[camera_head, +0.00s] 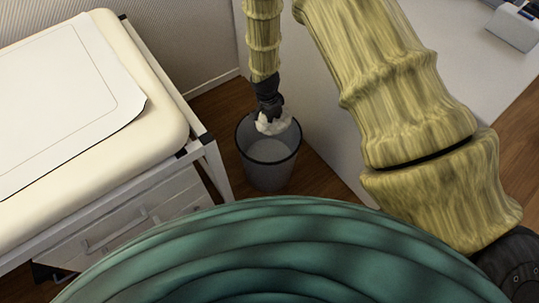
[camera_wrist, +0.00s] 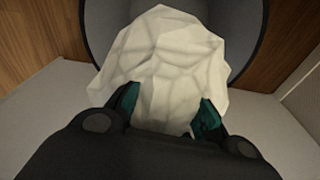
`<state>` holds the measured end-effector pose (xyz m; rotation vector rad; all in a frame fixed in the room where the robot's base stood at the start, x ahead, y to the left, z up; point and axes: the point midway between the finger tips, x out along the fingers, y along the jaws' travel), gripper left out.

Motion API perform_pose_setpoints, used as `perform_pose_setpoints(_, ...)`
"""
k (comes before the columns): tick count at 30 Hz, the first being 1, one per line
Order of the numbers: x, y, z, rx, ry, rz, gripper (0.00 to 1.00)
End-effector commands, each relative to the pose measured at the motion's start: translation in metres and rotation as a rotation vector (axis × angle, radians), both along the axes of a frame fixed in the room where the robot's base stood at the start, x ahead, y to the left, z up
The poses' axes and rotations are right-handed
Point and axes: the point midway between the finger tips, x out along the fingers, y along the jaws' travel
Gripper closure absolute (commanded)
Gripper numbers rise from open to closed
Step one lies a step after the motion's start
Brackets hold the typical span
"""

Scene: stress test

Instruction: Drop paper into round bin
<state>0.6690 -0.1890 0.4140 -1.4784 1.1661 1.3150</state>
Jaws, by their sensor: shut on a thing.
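A crumpled white paper ball (camera_head: 272,124) is held in my gripper (camera_head: 270,108), which is shut on it. In the head view the paper hangs at the rim of the round grey bin (camera_head: 270,170), over its opening near the back. The bin stands upright on the floor. In the wrist view the paper (camera_wrist: 165,65) fills the middle, between the two fingers of my gripper (camera_wrist: 168,115). The dark bin rim (camera_wrist: 255,45) curves behind it. Part of the bin's opening is hidden by the paper.
A cream padded table (camera_head: 150,90) with a white sheet (camera_head: 65,100) and drawers (camera_head: 135,225) below stands left of the bin. A white panel (camera_head: 325,130) stands to the right of the bin, under a light top (camera_head: 460,60). Wooden floor shows around the bin.

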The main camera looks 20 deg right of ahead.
Motion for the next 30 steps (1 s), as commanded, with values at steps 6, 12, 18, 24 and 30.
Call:
perform_pose_setpoints(6, 0.0, 0.0, -0.002, 0.0, 0.0, 0.0, 1.0)
perform_pose_setpoints(12, 0.0, 0.0, -0.002, 0.0, 0.0, 0.001, 0.74)
perform_pose_setpoints(18, 0.0, 0.0, -0.002, 0.0, 0.0, 0.001, 0.61)
perform_pose_setpoints(24, 0.0, 0.0, -0.001, 0.0, 0.0, 0.001, 0.61)
perform_pose_setpoints(30, 0.001, 0.002, 0.013, -0.001, -0.002, 0.002, 0.61)
